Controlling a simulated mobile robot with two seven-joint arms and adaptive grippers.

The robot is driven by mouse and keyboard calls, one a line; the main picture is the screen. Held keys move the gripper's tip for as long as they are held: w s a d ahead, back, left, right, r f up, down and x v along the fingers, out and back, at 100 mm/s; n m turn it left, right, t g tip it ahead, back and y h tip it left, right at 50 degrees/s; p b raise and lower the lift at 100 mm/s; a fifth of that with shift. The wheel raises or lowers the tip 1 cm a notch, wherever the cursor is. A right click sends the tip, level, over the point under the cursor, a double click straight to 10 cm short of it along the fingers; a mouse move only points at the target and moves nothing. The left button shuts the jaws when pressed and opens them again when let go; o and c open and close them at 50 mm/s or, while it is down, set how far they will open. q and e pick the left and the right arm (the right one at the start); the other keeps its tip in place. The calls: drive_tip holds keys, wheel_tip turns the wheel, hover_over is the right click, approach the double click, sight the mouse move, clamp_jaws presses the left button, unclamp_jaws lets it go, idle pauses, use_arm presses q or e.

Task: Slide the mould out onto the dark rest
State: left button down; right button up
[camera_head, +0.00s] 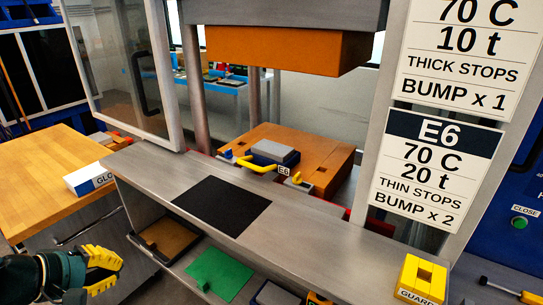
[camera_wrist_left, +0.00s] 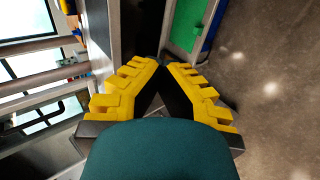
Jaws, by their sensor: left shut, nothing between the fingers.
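The mould (camera_head: 273,153), a grey-topped dark blue block with a yellow handle (camera_head: 257,164) and an E6 tag, sits on the orange lower platen (camera_head: 310,150) inside the press. The handle points toward the front. The dark rest (camera_head: 208,205) is a flat black square on the grey shelf in front of the platen, and it is bare. My left gripper (camera_head: 112,270) is shut and empty, low at the left, in front of the shelf and well away from the mould. Its yellow fingers meet at the tips in the left wrist view (camera_wrist_left: 162,64). My right gripper is in neither view.
An orange upper block (camera_head: 280,48) hangs above the mould with a clear gap. An open glass guard (camera_head: 115,60) stands at left, beside a wooden bench (camera_head: 50,185). Below the shelf lie a green plate (camera_head: 217,274) and other pieces. A yellow GUARD control (camera_head: 421,278) sits at right.

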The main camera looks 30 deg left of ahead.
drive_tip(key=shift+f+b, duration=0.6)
use_arm(q)
drive_tip(key=s+a, duration=0.1)
drive_tip(key=s, duration=1.9)
drive_tip(key=shift+a, duration=0.4)
drive_tip(key=c, duration=0.9)
unclamp_jaws()
drive_tip(key=shift+o, duration=0.2)
drive_tip(key=shift+s+r, duration=0.1)
use_arm(e)
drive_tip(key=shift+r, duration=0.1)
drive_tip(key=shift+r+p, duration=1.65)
drive_tip(key=shift+p, duration=0.1)
use_arm(q)
drive_tip(key=v, duration=0.7)
drive_tip(key=shift+s+r, duration=0.25)
drive_tip(key=shift+s, duration=0.05)
